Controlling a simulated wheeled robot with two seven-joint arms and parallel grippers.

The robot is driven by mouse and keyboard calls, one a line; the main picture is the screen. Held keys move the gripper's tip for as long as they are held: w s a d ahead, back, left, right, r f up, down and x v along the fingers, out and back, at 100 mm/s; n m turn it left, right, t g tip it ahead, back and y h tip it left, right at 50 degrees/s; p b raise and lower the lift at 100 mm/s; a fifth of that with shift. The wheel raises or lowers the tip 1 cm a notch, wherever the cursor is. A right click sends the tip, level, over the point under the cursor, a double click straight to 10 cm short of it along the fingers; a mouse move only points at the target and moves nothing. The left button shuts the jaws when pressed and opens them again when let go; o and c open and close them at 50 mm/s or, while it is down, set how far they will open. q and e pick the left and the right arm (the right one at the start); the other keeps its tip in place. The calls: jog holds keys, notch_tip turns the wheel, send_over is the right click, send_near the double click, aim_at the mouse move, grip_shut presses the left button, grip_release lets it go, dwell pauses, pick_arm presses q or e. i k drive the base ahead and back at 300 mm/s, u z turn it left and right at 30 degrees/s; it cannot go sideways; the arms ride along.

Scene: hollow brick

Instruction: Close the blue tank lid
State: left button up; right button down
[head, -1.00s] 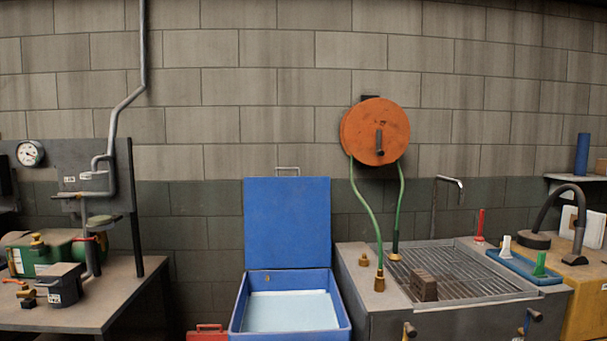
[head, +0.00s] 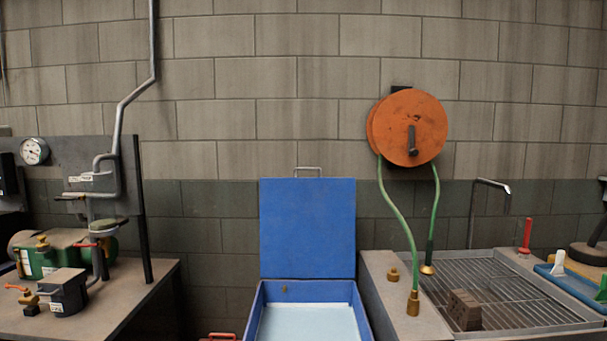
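The blue tank (head: 265,309) stands low in the middle of the head view, with a pale, light-blue inside. Its blue lid (head: 307,228) stands open and upright at the back of the tank, against the wall. A metal handle (head: 308,170) sits on the lid's top edge. The tank's front is cut off by the bottom of the picture. Neither of my grippers shows in the head view.
A grated sink bench (head: 384,281) with a hollow brick (head: 465,310) stands right of the tank. An orange hose reel (head: 411,128) with green hoses hangs above it. A workbench (head: 105,310) with green equipment is at left. A red object (head: 220,337) lies low beside the tank.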

aim_at(307, 225)
jog(key=k, duration=0.4)
jog(key=u, duration=1.1)
jog(key=i, duration=1)
jog(key=u, duration=0.3)
jog(key=i, duration=1.1)
jog(key=z, duration=0.45)
